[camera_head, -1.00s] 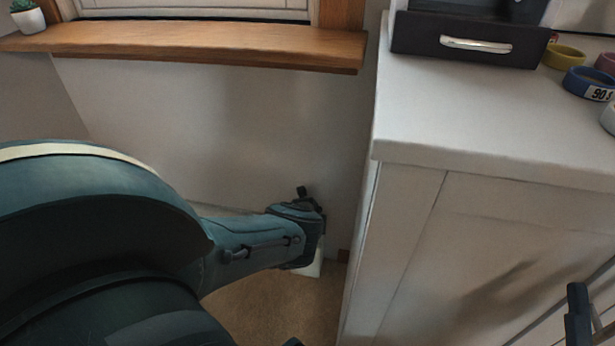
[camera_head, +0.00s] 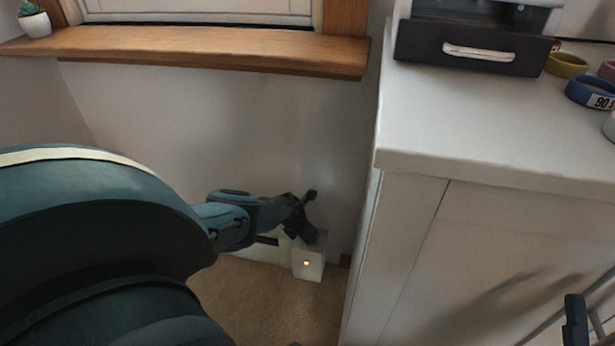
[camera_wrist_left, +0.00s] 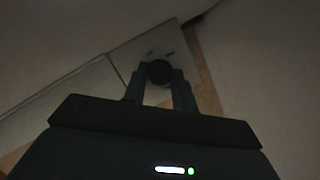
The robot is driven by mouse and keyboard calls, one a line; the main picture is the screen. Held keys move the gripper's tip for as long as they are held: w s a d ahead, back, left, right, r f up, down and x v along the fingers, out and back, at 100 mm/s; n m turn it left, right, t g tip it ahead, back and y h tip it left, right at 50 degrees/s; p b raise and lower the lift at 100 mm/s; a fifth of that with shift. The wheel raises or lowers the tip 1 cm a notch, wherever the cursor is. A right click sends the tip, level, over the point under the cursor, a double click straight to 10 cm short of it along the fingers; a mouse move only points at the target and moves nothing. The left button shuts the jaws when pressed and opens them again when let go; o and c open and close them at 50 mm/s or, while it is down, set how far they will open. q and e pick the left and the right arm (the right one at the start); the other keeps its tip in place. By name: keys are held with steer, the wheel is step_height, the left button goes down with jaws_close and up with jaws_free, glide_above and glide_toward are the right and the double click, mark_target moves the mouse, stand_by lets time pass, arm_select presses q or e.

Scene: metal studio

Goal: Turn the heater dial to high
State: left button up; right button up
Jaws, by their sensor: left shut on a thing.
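The heater dial (camera_wrist_left: 159,71) is a round dark knob. My left gripper (camera_wrist_left: 160,80) is shut on the dial, one finger on each side. In the head view my left gripper (camera_head: 306,232) is over the top of the end box and hides the dial. Part of my right gripper (camera_head: 575,320) shows at the lower right; its jaw opening is unclear.
A white cabinet (camera_head: 480,150) stands close to the right of the heater. On it are a dark drawer unit (camera_head: 470,62) and coloured rings (camera_head: 590,88). A wooden sill (camera_head: 200,45) with a potted plant (camera_head: 34,20) is above. Brown carpet (camera_head: 260,305) is clear in front.

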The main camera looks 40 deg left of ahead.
arm_select(q)
steer(key=shift+m, duration=0.4)
arm_select(e)
steer(key=shift+r+n+y, duration=0.4)
steer(key=shift+r, duration=0.15)
arm_select(q)
steer(key=o, duration=1)
steer(key=shift+c, duration=0.2)
